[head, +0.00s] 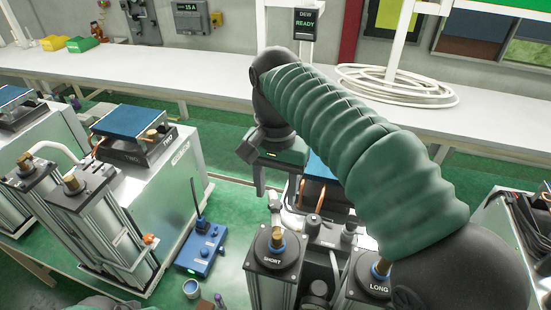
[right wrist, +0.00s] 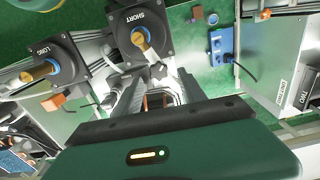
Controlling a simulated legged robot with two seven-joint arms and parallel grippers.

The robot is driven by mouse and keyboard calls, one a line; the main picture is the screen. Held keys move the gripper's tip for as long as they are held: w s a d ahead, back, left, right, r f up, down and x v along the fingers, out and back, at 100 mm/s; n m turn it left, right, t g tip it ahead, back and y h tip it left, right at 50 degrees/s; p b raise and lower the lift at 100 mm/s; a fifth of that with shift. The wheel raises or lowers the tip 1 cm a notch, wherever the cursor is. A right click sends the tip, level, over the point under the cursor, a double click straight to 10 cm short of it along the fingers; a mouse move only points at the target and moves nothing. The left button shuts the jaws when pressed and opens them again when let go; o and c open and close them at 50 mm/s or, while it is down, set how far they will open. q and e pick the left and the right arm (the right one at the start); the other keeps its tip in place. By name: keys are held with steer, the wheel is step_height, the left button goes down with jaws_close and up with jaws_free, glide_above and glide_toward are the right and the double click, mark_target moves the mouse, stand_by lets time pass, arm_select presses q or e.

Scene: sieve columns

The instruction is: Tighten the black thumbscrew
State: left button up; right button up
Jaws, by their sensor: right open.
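Two black-topped columns stand below my right arm, marked SHORT (head: 272,252) and LONG (head: 372,280), each with a brass fitting on top. In the right wrist view, a small dark lobed knob (right wrist: 158,71), which looks like the black thumbscrew, sits beside the SHORT column (right wrist: 143,36), between the fingers' far ends. In the head view I cannot pick it out surely among the dark fittings behind the columns. My right gripper (head: 279,190) is open and points down behind the SHORT column. It holds nothing that I can see. My left gripper is out of view.
A blue control box (head: 201,250) with a black antenna stands left of the SHORT column. Another machine with a blue top (head: 131,121) and brass-topped columns is at the left. A long white bench (head: 190,68) runs behind, with a coiled white hose (head: 397,86) on it.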

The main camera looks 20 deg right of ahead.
step_height(320, 180, up, 8)
step_height(320, 180, up, 6)
steer(key=p, duration=0.4)
glide_above(275, 200)
steer(key=shift+s+r, duration=0.1)
steer(key=shift+r, duration=0.15)
